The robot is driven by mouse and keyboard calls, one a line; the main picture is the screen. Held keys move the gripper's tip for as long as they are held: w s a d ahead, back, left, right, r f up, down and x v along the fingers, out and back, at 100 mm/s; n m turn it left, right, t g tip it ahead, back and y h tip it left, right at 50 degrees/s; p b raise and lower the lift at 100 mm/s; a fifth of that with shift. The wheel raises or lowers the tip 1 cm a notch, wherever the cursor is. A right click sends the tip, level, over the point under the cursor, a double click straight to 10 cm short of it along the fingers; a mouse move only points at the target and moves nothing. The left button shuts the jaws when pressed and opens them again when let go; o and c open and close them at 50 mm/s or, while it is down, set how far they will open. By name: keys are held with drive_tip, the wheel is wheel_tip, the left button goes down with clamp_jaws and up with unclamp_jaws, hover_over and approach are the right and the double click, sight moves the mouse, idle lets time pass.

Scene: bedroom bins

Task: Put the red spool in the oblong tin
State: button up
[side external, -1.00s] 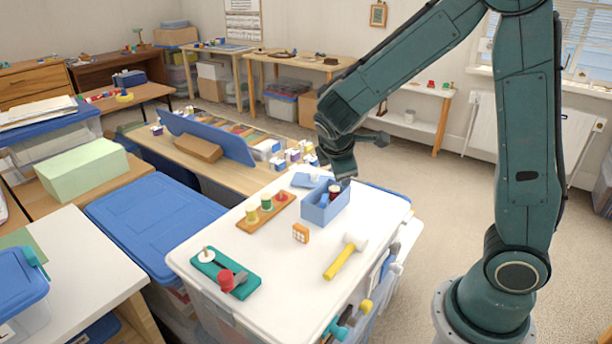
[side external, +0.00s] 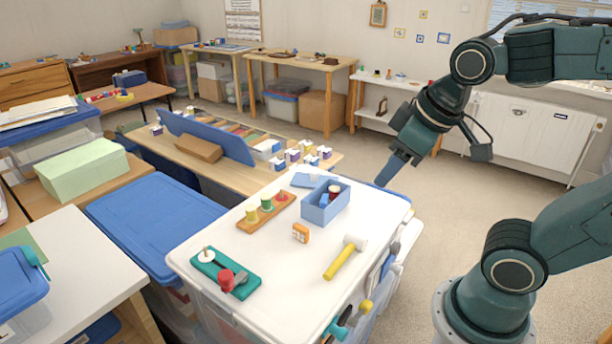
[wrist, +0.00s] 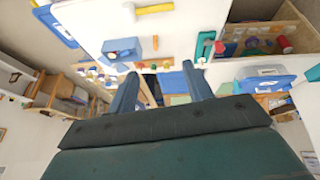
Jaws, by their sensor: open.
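The oblong tin (side external: 318,214) is a blue open box on the white lid top. It also shows in the wrist view (wrist: 120,53). A dark red spool with a pale end (side external: 335,190) stands inside it, beside something blue; its lower part is hidden by the tin's wall. My gripper (side external: 392,170) is up and to the right of the tin, clear of it, beyond the lid's right edge. In the wrist view its two fingers (wrist: 160,84) are spread apart with nothing held between them.
On the lid are a wooden board with coloured pegs (side external: 266,213), an orange block (side external: 300,233), a yellow-handled mallet (side external: 340,262) and a teal board (side external: 225,273) with a red piece on it. A flat blue piece (side external: 308,180) lies behind the tin.

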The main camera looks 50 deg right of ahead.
drive_tip(key=shift+s+a+r+m+y, duration=0.15)
drive_tip(key=shift+s+a, duration=0.15)
drive_tip(key=shift+s, duration=0.3)
drive_tip(key=shift+s+a+r+m+y, duration=0.1)
drive_tip(key=shift+s+a+m, duration=0.15)
drive_tip(key=shift+s, duration=0.3)
drive_tip(key=shift+s+a+r+m+y, duration=0.15)
drive_tip(key=shift+s+a, duration=0.15)
drive_tip(key=shift+s, duration=0.3)
